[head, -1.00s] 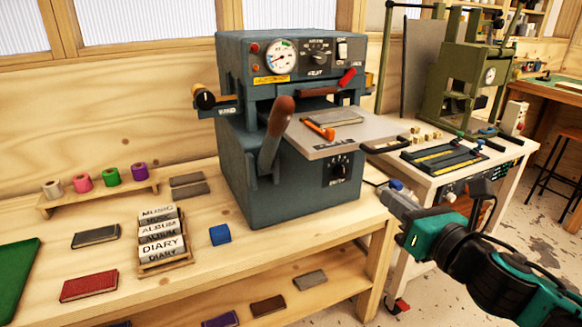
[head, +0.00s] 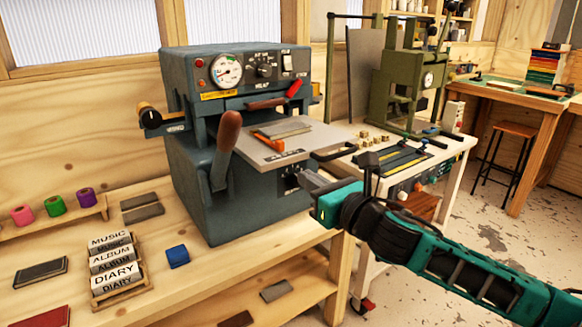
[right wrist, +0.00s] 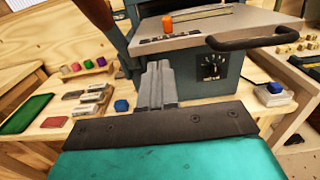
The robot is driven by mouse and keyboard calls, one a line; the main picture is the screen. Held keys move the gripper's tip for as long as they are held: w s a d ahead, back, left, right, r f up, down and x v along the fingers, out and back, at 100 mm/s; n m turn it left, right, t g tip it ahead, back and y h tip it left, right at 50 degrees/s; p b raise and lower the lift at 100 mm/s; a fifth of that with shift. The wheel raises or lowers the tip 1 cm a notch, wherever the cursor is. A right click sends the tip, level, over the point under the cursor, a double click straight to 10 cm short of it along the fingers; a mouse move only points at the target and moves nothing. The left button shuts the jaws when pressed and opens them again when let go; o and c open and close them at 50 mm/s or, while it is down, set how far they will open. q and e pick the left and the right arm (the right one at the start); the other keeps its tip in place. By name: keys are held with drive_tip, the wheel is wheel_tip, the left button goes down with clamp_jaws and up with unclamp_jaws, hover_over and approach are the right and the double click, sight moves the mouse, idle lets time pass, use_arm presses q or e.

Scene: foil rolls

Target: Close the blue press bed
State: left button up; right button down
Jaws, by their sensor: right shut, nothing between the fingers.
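The blue-grey press (head: 235,130) stands on the wooden bench. Its flat grey bed (head: 285,148) is pulled out toward the front right, with a grey book (head: 285,129) and an orange-handled tool (head: 268,141) lying on it. A dark handle (head: 333,152) sticks out from the bed's front edge; it also shows in the right wrist view (right wrist: 258,36). My right gripper (head: 305,178) is shut and empty, just below the bed and in front of the press body. In the right wrist view its fingers (right wrist: 157,85) are together, left of and below the handle. My left gripper is not in view.
A brown-tipped lever (head: 229,135) rises at the press's front left. A white table (head: 440,165) with a green press (head: 405,80) stands at the right.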

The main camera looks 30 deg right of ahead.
sight(251, 138)
use_arm(q)
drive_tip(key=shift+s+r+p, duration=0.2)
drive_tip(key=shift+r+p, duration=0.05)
drive_tip(key=shift+p, duration=0.05)
use_arm(e)
drive_tip(key=shift+w+a, duration=0.15)
drive_tip(key=shift+w, duration=1.5)
drive_tip(key=shift+w+a, duration=0.15)
drive_tip(key=shift+w, duration=1.5)
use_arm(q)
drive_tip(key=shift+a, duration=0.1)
